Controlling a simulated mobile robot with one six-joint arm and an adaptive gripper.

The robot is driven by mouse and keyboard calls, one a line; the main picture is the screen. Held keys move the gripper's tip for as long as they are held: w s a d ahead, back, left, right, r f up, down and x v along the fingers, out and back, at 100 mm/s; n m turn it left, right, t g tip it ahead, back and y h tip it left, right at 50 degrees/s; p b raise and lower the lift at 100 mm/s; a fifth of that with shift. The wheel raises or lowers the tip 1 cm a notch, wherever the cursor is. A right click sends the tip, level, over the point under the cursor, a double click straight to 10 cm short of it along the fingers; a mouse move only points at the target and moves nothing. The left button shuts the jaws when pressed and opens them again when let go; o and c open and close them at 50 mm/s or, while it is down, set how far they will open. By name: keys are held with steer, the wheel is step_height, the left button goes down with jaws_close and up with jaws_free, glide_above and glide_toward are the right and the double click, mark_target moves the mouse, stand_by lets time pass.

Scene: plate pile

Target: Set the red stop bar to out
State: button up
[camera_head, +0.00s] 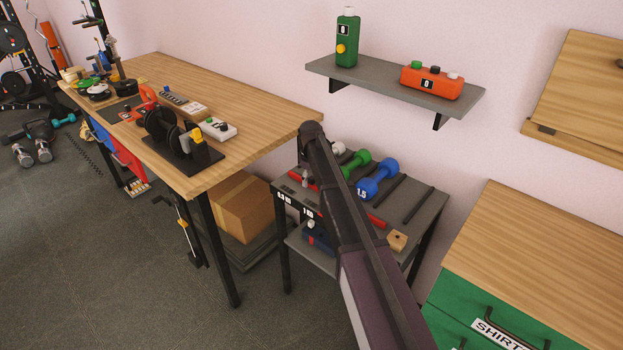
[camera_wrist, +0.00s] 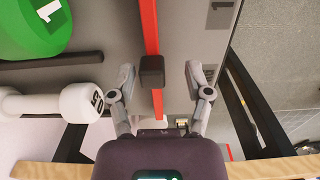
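The red stop bar (camera_head: 376,220) runs along the front of the dumbbell rack's top in the head view, with its middle hidden behind my arm. In the wrist view the red bar (camera_wrist: 151,28) runs down the picture and carries a black block (camera_wrist: 151,70). My gripper (camera_wrist: 160,72) is open, one finger on each side of the block. Gaps show on both sides, the left one smaller. Whether the block lies at fingertip depth is hard to tell. In the head view my gripper is mostly hidden behind my arm.
The rack (camera_head: 432,205) holds a blue dumbbell (camera_head: 378,178), a green dumbbell (camera_head: 356,163) and a white dumbbell (camera_wrist: 80,103), close beside my left finger in the wrist view. A wooden bench (camera_head: 240,120) stands left, a green drawer cabinet (camera_head: 455,300) right. A wall shelf (camera_head: 380,85) hangs above.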

steer(key=shift+w+d, duration=0.1)
steer(key=shift+w+d, duration=0.45)
steer(key=shift+w, duration=0.1)
steer(key=shift+w+d, duration=1.05)
steer(key=shift+s+a+r+p, duration=0.1)
steer(key=shift+s+r+p, duration=0.1)
steer(key=shift+r+p, duration=0.85)
step_height(320, 180, up, 12)
steer(key=p, duration=1.2)
steer(key=s+d+f+m+b, duration=0.1)
steer(key=s+d+m, duration=0.2)
steer(key=s, duration=1.2)
steer(key=s+d+f+m+b, duration=0.1)
steer(key=s+d+m, duration=0.3)
steer(key=s, duration=1.1)
steer(key=shift+m, duration=0.4)
